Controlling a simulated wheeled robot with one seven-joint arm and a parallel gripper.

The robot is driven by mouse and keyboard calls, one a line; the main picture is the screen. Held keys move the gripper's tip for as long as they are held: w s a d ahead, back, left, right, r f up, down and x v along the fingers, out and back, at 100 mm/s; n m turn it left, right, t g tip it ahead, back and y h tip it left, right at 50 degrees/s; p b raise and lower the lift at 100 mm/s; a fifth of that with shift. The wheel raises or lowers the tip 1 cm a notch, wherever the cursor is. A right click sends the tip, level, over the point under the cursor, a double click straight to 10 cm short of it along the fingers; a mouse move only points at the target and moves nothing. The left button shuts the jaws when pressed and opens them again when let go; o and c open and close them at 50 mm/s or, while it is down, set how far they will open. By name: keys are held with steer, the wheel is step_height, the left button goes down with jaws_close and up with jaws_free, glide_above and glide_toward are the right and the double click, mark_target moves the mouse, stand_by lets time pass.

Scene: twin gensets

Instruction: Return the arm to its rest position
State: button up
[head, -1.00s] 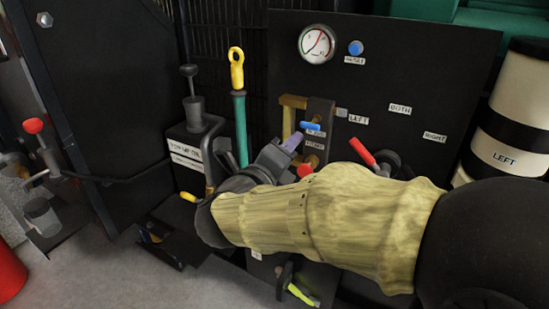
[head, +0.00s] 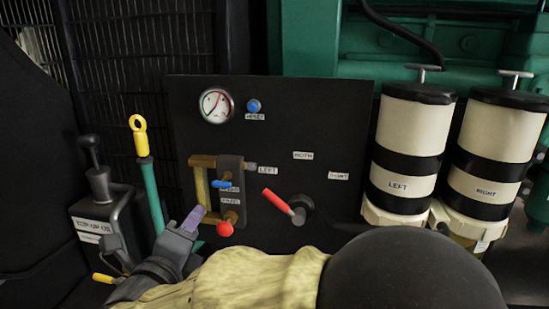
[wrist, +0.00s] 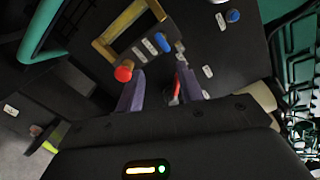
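My gripper (head: 194,217) is in front of the black panel, left of the red knob (head: 225,229); only one purple fingertip shows clearly in the head view. In the wrist view both purple fingers of my gripper (wrist: 159,88) stand apart with nothing held between them. My arm in its tan sleeve (head: 240,280) stretches across the bottom of the head view, with a black rounded joint at right. The red knob also shows in the wrist view (wrist: 123,74), just beyond the left finger.
The black panel (head: 345,115) carries a gauge (head: 216,105), a blue button (head: 254,105), a blue-handled valve (head: 222,183) and a red lever (head: 278,203). A green lever with yellow ring (head: 146,175) and the top-up can (head: 103,215) stand left. LEFT (head: 405,150) and RIGHT (head: 495,150) filters stand right.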

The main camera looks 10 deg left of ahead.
steer(key=w+d+f+n+g+y+p, duration=0.1)
steer(key=w+d+f+n+g+y, duration=0.15)
steer(key=w+d+f+n, duration=0.4)
steer(key=w+d+f+n+g+y+p, duration=0.15)
steer(key=w+d+f+n+g, duration=0.25)
steer(key=d+n, duration=0.5)
steer(key=s+d+f+n+g+h+p, duration=0.15)
steer(key=s+d+f+n+g, duration=0.3)
steer(key=s+d, duration=0.45)
steer(key=s+d+f+n+g+h, duration=0.2)
steer(key=s+d+f+n+g, duration=0.15)
steer(key=s+d+f, duration=0.45)
step_height(320, 180, up, 40)
steer(key=w+d+p, duration=0.2)
steer(key=p, duration=3.5)
steer(key=shift+g+p, duration=0.4)
steer(key=shift+g, duration=0.05)
steer(key=shift+d+f+y, duration=0.1)
steer(key=shift+y, duration=0.15)
